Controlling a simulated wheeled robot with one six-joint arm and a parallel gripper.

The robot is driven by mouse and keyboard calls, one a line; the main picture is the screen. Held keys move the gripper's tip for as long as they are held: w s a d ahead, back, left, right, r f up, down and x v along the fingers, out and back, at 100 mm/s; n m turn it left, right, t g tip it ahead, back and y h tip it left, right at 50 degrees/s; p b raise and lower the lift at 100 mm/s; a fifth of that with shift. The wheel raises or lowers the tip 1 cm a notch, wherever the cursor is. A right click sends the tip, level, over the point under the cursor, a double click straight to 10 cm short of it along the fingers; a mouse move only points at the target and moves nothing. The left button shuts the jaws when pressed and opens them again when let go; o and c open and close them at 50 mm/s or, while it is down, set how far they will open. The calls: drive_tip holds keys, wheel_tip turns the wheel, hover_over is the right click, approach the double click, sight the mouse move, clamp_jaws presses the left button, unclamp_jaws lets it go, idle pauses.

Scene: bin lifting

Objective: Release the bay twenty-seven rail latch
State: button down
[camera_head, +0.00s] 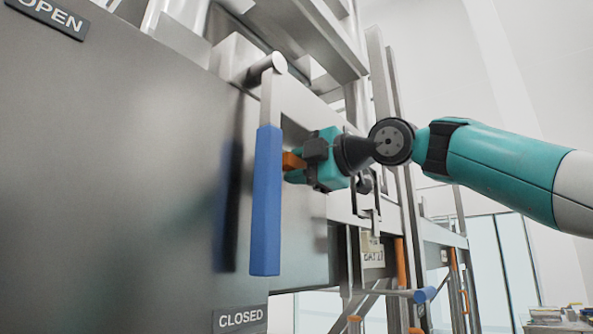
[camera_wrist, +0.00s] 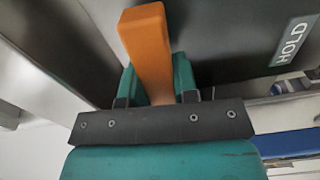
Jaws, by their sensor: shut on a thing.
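An orange handle (camera_head: 291,161) sticks out between my gripper's fingers, just right of a long blue lever grip in the head view. My gripper (camera_head: 299,166) is shut on it; the orange handle (camera_wrist: 146,40) runs up between the teal fingers (camera_wrist: 157,82) in the wrist view. A HOLD label (camera_wrist: 294,41) is on the dark panel to its right there. The blue lever (camera_head: 266,200) hangs straight down from a round pivot, in front of a grey panel. The handle's base is hidden in the head view.
The grey panel (camera_head: 120,150) fills the left, with an OPEN sign (camera_head: 48,17) at top and a CLOSED sign (camera_head: 240,319) below the blue lever. Metal posts, a small tag (camera_head: 372,253) and another blue-ended lever (camera_head: 425,295) stand right of and below my gripper.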

drive_tip(key=shift+r+n, duration=0.2)
drive_tip(key=shift+n, duration=0.3)
drive_tip(key=c, duration=0.9)
unclamp_jaws()
drive_tip(key=b+v, duration=0.5)
drive_tip(key=v, duration=1.2)
drive_tip(key=shift+s+d, duration=0.1)
drive_tip(key=shift+d, duration=0.1)
drive_tip(key=shift+f, duration=0.1)
